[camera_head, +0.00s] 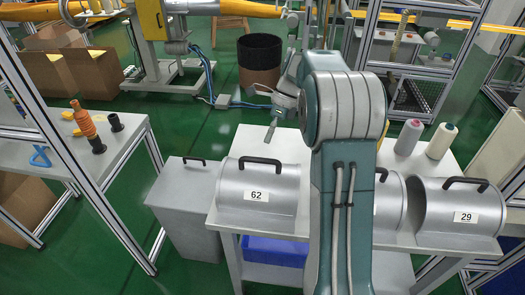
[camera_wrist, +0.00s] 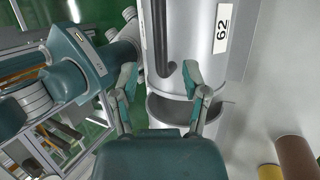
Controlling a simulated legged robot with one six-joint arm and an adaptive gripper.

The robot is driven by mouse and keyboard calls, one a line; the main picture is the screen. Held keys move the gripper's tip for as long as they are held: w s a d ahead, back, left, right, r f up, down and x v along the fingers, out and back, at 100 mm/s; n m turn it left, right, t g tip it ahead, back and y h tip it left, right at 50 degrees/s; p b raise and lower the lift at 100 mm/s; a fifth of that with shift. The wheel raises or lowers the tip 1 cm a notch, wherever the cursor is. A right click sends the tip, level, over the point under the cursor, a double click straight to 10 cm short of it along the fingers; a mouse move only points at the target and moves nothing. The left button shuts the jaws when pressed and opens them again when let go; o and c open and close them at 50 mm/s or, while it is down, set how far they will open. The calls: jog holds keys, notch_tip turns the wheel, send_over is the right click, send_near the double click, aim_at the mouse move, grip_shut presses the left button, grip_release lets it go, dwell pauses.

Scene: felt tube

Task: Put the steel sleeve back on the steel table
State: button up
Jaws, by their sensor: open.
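A steel sleeve marked 62 (camera_head: 257,188) with a black handle lies on its side on the left part of the steel table (camera_head: 250,140). A sleeve marked 29 (camera_head: 462,205) lies at the right end, and another sleeve (camera_head: 390,200) is partly hidden behind my arm. My gripper (camera_head: 272,131) is behind and above sleeve 62 in the head view. In the wrist view my gripper (camera_wrist: 161,72) is open and empty, its fingers spread over the handle (camera_wrist: 162,45) side and open end of sleeve 62 (camera_wrist: 200,40). Whether a finger touches it, I cannot tell.
Thread cones (camera_head: 408,137) stand at the table's right rear. A grey bin (camera_head: 185,200) stands left of the table. A side table (camera_head: 50,160) with orange and black parts is at far left. A blue crate (camera_head: 275,250) sits below. A dark barrel (camera_head: 260,60) stands behind.

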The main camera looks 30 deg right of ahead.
jog(key=s+a+r+n+t+h, duration=0.3)
jog(key=s+a+r+n+h, duration=0.1)
jog(key=s+a+r+n, duration=0.55)
jog(key=s+a+f+n+t, duration=0.1)
jog(key=s+a+n+t, duration=0.1)
jog(key=s+n, duration=0.6)
jog(key=s+a+f+n+t+h, duration=0.1)
jog(key=s+a+n+t, duration=0.1)
jog(key=s+n, duration=0.6)
jog(key=shift+a+h, duration=0.15)
jog(key=shift+h, duration=0.15)
jog(key=shift+a+f, duration=0.1)
